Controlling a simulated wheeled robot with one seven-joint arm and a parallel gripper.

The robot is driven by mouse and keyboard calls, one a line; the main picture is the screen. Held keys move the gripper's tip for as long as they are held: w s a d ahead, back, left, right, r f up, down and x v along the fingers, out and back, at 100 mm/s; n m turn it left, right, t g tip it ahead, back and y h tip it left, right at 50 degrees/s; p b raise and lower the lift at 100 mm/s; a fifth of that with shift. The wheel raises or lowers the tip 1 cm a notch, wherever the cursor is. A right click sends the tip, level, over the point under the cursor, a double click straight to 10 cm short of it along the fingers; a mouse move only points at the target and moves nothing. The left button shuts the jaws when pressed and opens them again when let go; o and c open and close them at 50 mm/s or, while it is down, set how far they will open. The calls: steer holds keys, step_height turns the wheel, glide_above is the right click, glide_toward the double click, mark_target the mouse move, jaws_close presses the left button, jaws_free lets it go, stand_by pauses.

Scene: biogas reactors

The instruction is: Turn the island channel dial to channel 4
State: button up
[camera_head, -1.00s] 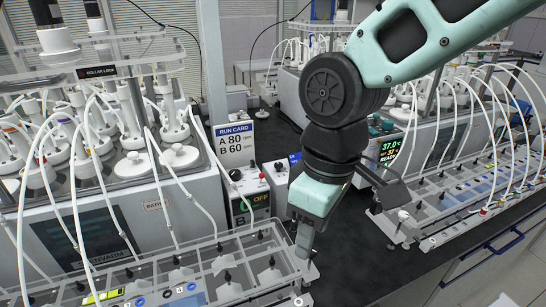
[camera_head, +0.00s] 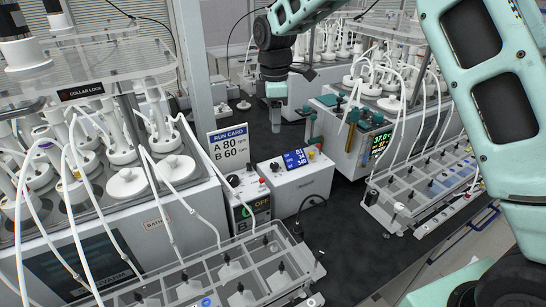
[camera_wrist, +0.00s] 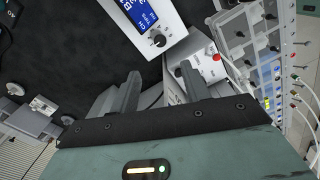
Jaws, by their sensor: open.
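The white island box with a blue display (camera_head: 297,159) stands on the dark bench at the centre of the head view. In the wrist view, its blue display (camera_wrist: 147,14) and black channel dial (camera_wrist: 158,40) show at the top centre. The dial's pointer position is too small to read. My gripper (camera_head: 276,122) hangs above and behind the box in the head view. In the wrist view, my gripper (camera_wrist: 159,82) is open and empty, with its fingers apart and the dial beyond the gap between them. It does not touch the dial.
A control box reading OFF (camera_head: 250,203) and the run card, A 80 and B 60 (camera_head: 230,146), stand left of the island box. Clear racks (camera_head: 235,270) and tubed reactors (camera_head: 125,183) crowd the left. Another rack (camera_head: 425,185) is at right.

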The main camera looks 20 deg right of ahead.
mark_target(274, 164)
step_height(274, 164, down, 14)
steer(key=p, duration=0.4)
steer(key=shift+r, duration=0.1)
steer(key=c, duration=1)
